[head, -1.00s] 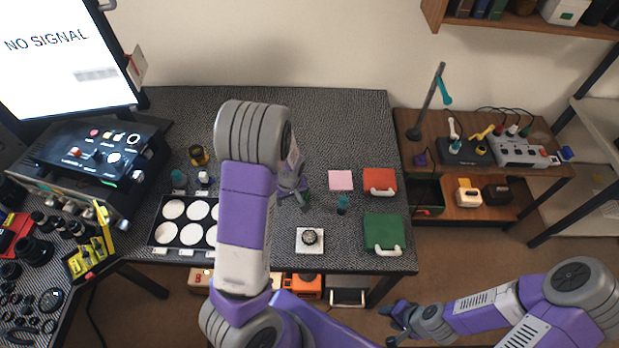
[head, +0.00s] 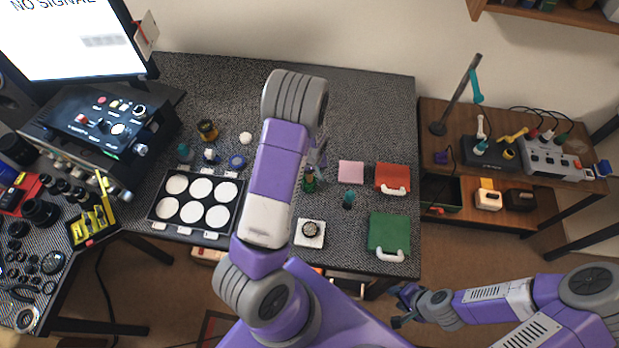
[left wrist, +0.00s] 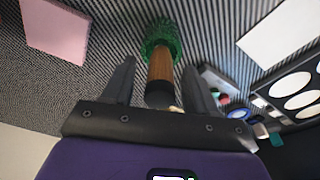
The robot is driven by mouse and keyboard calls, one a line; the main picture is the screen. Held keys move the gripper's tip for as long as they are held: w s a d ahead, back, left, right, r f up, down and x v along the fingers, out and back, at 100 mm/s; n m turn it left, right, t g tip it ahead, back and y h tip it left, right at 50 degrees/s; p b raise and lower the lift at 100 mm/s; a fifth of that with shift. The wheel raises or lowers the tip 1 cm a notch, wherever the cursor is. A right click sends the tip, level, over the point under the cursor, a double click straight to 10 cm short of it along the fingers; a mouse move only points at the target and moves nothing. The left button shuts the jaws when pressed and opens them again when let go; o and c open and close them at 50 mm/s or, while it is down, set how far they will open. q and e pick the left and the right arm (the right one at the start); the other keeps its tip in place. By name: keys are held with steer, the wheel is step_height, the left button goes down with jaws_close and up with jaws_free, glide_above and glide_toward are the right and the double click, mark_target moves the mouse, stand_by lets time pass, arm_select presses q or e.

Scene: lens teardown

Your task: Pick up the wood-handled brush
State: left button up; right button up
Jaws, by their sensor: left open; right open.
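The wood-handled brush has a brown wooden handle (left wrist: 160,68), a dark end cap and green bristles. In the left wrist view it lies between the two open fingers of my left gripper (left wrist: 158,80), with the bristles beyond the fingertips. Whether the fingers touch it cannot be told. In the head view the brush's green part (head: 310,184) shows on the dark table mat, just below my left gripper (head: 316,158), and my arm partly hides that area. My right gripper (head: 404,304) is open and empty, low in front of the table.
A pink pad (head: 351,172), red box (head: 393,177), green box (head: 389,233) and teal-topped bottle (head: 348,199) are right of the brush. A white pad with a round part (head: 309,233) is nearer. A tray of white discs (head: 155,211) is left.

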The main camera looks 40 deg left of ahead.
arm_select(q)
jaws_close()
stand_by(0.3)
steer(key=shift+r, duration=0.1)
